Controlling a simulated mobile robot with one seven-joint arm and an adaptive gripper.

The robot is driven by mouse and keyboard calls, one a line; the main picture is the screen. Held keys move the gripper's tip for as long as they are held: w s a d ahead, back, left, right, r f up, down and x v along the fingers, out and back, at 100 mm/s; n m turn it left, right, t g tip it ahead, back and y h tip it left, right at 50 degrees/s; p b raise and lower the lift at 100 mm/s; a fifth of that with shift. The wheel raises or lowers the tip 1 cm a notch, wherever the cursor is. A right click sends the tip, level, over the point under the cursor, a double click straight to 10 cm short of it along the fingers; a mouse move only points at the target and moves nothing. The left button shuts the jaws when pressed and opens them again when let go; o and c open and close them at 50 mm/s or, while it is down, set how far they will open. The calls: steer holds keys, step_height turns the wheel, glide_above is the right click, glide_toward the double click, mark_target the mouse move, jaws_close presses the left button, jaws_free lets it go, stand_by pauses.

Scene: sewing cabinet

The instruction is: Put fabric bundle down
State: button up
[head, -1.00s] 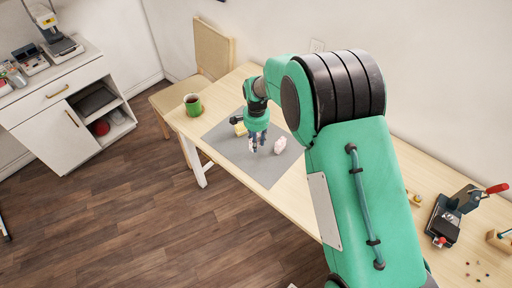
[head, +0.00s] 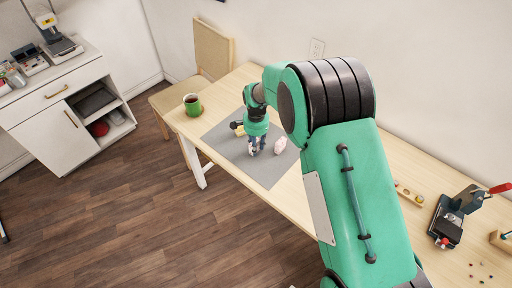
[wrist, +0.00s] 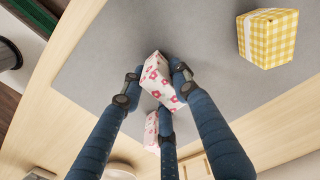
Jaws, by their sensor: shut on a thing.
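My gripper (head: 256,148) points down over the grey mat (head: 268,174) on the table. In the wrist view its three blue fingers (wrist: 157,85) are closed around a white fabric bundle with pink-red flowers (wrist: 157,72). In the head view the fingers mostly hide this bundle. It is low over the mat; I cannot tell whether it touches. A yellow checked bundle (wrist: 268,38) sits apart on the mat, also visible in the head view (head: 240,131). A pale pink bundle (head: 280,144) lies right of the gripper, partly behind a finger in the wrist view (wrist: 152,132).
A chair (head: 213,50) is behind that end. A press with a red handle (head: 460,212) is far right. The front part of the mat is clear.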

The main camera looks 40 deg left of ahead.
steer(key=shift+f, duration=0.1)
steer(key=o, duration=0.8)
steer(key=shift+o, duration=0.2)
step_height(320, 180, up, 12)
steer(key=p, duration=0.3)
steer(key=shift+r, duration=0.2)
stand_by(0.5)
